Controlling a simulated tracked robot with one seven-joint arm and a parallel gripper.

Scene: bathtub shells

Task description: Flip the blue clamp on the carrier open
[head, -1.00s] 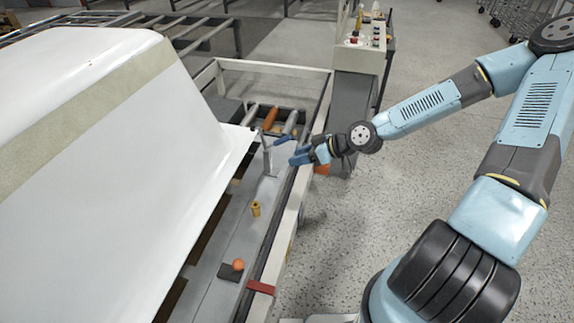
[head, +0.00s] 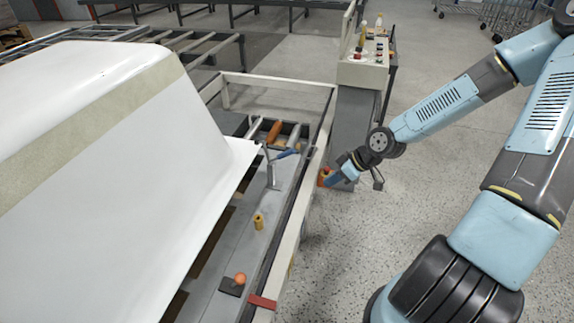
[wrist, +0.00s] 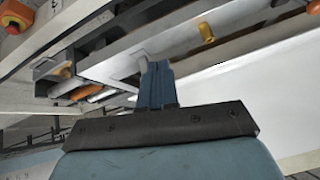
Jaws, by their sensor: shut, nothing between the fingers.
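The clamp on the carrier has a grey upright bracket (head: 271,175) with a blue handle (head: 287,154) that slants up to the right from it. It stands on the grey carrier rail, close to the corner of the white shell (head: 150,180). My gripper (head: 333,180) is shut and empty. It hangs to the right of the clamp, outside the carrier's pale side beam, apart from the handle.
A control post (head: 362,70) stands behind my gripper. The pale side beam (head: 292,215) runs between my gripper and the carrier. A yellow peg (head: 258,222) and an orange ball (head: 240,279) sit on the rail. Open speckled floor lies to the right.

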